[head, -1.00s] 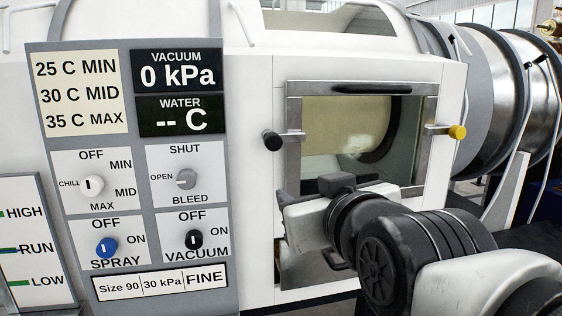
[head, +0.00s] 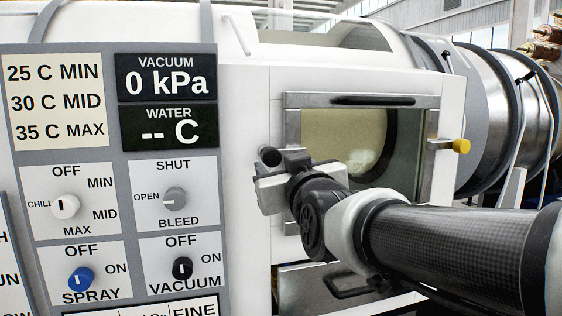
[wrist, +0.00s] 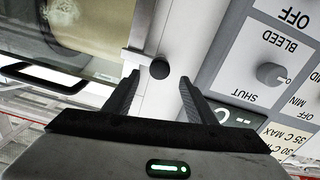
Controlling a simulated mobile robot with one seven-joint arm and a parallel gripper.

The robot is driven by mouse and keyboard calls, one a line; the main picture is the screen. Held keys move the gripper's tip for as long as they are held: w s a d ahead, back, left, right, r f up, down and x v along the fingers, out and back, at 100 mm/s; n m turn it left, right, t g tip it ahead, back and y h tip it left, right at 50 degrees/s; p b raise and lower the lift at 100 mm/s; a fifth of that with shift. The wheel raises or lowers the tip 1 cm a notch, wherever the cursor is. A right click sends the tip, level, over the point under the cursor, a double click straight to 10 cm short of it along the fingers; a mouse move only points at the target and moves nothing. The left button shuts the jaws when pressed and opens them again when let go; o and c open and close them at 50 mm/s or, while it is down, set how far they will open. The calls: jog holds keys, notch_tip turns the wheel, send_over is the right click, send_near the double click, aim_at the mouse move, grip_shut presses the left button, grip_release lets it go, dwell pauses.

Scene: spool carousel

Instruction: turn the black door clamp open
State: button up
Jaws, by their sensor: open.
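The black door clamp (head: 269,156) is a dark round knob at the left edge of the door's metal frame in the head view. In the wrist view the clamp knob (wrist: 159,69) shows end-on between the tips of my open fingers, on a metal bar at the frame's edge. My gripper (wrist: 158,85) is open, with a finger on each side of the knob. A gap shows between the knob and each finger, and nothing is held. In the head view my gripper (head: 262,182) is just below the knob; its fingertips are hard to make out there.
The windowed door (head: 340,101) has a yellow clamp (head: 461,146) on its right side. The control panel (head: 127,200) with its dials stands close to the left of my gripper. A lower drawer (head: 300,285) with a dark handle is below the door.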

aim_at(273, 159)
jog(key=x, duration=0.6)
jog(key=shift+w, duration=0.1)
jog(key=shift+c, duration=0.4)
grip_shut()
